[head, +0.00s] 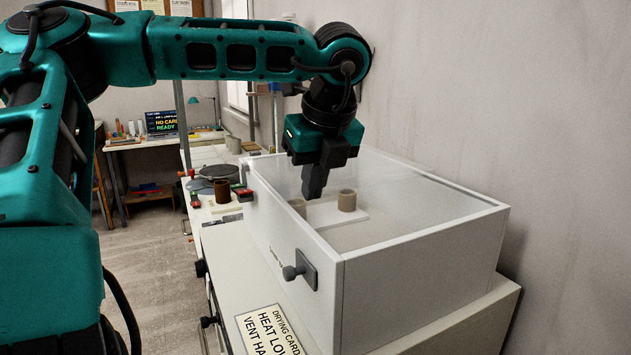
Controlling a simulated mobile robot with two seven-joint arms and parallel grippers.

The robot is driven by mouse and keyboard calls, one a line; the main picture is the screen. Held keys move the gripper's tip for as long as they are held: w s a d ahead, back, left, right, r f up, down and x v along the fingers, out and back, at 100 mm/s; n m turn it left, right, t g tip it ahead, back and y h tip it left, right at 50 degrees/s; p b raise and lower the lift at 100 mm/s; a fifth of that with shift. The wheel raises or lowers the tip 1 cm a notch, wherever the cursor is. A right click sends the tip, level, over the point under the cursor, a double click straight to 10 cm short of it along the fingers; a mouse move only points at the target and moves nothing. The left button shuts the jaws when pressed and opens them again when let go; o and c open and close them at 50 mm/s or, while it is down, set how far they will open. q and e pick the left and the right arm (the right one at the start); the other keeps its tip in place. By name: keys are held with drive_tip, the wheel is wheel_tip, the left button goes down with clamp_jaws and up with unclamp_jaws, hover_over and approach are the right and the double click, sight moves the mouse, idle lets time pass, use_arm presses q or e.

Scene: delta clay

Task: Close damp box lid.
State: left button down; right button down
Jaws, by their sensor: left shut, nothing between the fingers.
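The damp box (420,275) is a white box on a pale cabinet against the right wall. Its lid (440,203), a clear pane in a pale frame, appears to lie flat across the top, with no clear gap along the near edges. A dark knob (292,271) sits on the box's left-hand side. Through the pane show a brown clay cup (347,201) on a white slab and part of a second cup (298,206). My left gripper (314,194) is shut and empty, pointing down over the lid; whether it touches the pane is unclear. My right gripper is out of view.
A drying card sign (270,331) lies on the cabinet front. Behind the box, a worktop holds a dark brown cup (222,191) and a dark round wheel (219,172). A desk with a screen (162,122) stands far back. The floor at left is open.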

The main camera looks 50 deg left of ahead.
sight(298, 185)
use_arm(q)
drive_tip(key=shift+w+a+b, duration=0.2)
drive_tip(key=shift+a+b, duration=0.05)
drive_tip(key=shift+a, duration=0.55)
drive_tip(key=shift+w+a+b, duration=0.25)
drive_tip(key=shift+a+b, duration=0.05)
drive_tip(key=shift+a, duration=0.5)
drive_tip(key=shift+w+a+b, duration=0.2)
drive_tip(key=shift+a+b, duration=0.05)
drive_tip(key=shift+a, duration=0.55)
drive_tip(key=shift+f, duration=0.1)
